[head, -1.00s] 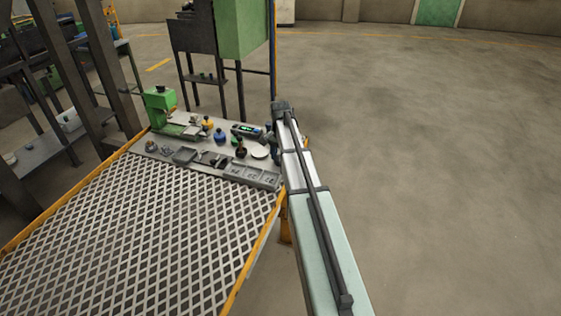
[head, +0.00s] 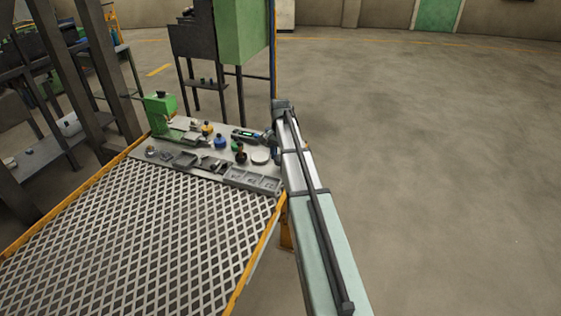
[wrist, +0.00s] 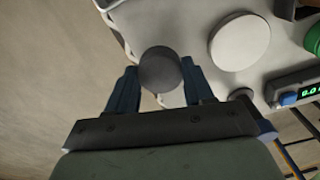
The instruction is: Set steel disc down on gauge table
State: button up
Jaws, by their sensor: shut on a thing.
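In the wrist view, the steel disc (wrist: 158,68) is dark grey and round, held between the blue fingers of my gripper (wrist: 160,84). The fingers are shut on its two sides. A larger pale round plate (wrist: 240,42), which looks like the gauge table, lies just right of and beyond the disc. The disc appears beside this plate, over the bench edge; its height cannot be told. In the head view the plate (head: 260,157) lies at the bench's right end, beside my gripper (head: 272,150), which my arm partly hides. The disc cannot be made out there.
A digital gauge (wrist: 300,91) stands right of the plate. The bench (head: 205,163) also holds a green machine (head: 160,108), blue (head: 220,141) and yellow (head: 207,127) items, a dark-handled tool (head: 240,154) and grey trays (head: 250,180). Open floor lies to the right.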

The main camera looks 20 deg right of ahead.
notch_tip(320, 180, up, 6)
jog(key=shift+r, duration=0.1)
jog(key=shift+w+a+r, duration=0.1)
jog(key=shift+a+r, duration=0.1)
jog(key=shift+r, duration=0.1)
jog(key=w+a+r, duration=0.1)
jog(key=w+a, duration=0.2)
jog(key=a, duration=0.1)
jog(key=m, duration=0.4)
send_over(260, 156)
jog(key=shift+a+f, duration=0.1)
jog(key=shift+f, duration=4.3)
jog(key=shift+f, duration=0.1)
jog(key=o, duration=1.4)
jog(key=shift+c, duration=0.2)
